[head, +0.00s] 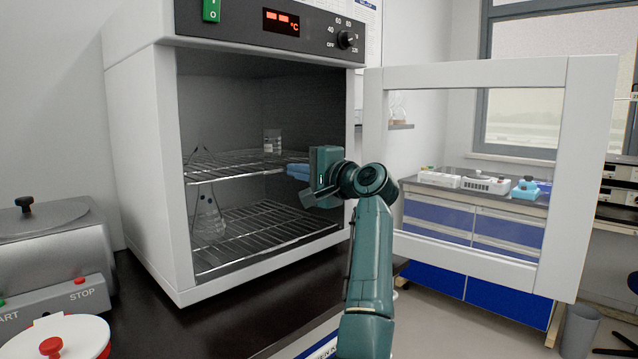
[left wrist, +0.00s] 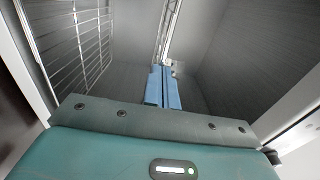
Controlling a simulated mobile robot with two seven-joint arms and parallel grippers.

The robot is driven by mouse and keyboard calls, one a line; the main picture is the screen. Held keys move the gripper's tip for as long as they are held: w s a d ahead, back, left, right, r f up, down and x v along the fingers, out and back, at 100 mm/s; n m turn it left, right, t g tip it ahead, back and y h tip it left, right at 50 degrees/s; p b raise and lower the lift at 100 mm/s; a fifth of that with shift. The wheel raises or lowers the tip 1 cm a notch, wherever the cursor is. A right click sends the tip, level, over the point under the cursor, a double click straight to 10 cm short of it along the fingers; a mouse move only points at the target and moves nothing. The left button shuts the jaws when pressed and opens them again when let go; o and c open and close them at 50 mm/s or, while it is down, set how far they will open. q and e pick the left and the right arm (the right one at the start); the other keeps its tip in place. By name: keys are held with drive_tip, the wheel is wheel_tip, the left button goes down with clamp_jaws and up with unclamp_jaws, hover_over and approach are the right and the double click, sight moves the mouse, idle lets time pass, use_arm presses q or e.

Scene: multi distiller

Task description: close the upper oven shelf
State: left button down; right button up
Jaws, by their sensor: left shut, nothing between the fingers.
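The oven (head: 140,150) stands on a dark bench with its glass-paned door (head: 590,180) swung wide open to the right. The upper oven shelf (head: 225,165) is a wire rack inside the chamber, with flasks and a small labelled container (head: 272,141) on it. My left gripper (head: 296,171) is at the right front of the chamber, its blue fingers shut and empty, by the right end of the upper shelf. In the left wrist view the closed fingers (left wrist: 162,88) point into the chamber, in line with the shelf's edge (left wrist: 168,30). Whether they touch the shelf is unclear. My right gripper is out of view.
The lower wire shelf (head: 265,235) holds a conical flask (head: 208,218). A grey device with a stop button (head: 55,285) and a red-and-white lidded item (head: 55,338) stand at the left. The oven's right wall is close beside my gripper.

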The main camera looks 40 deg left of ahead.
use_arm(q)
drive_tip(key=shift+a+r, duration=0.15)
drive_tip(key=shift+a, duration=1.1)
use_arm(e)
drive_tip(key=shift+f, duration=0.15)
use_arm(q)
drive_tip(key=shift+r, duration=0.1)
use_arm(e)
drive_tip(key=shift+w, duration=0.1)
